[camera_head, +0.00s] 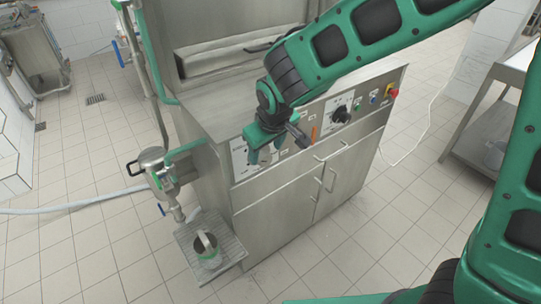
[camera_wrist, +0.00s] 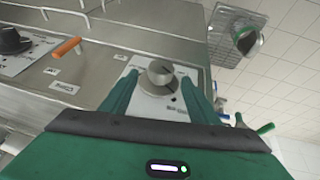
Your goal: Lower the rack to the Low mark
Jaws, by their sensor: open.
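The likely rack is a metal grid shelf (camera_head: 229,250) low at the left of the steel machine, below a spout; it also shows in the wrist view (camera_wrist: 224,47). A metal mug with a green band (camera_head: 208,256) stands on it. My gripper (camera_wrist: 160,79) is open in front of the machine's panel, fingers on either side of a grey round knob (camera_wrist: 158,77) on a white dial plate (camera_wrist: 150,103). I cannot tell whether they touch the knob. In the head view my gripper (camera_head: 265,154) covers most of this dial. The Low mark cannot be read.
On the panel are an orange lever (camera_head: 313,134), a black knob (camera_head: 341,114) and a red button (camera_head: 394,93). Cabinet doors with handles (camera_head: 320,173) lie below. A filler valve with hose (camera_head: 152,160) stands left.

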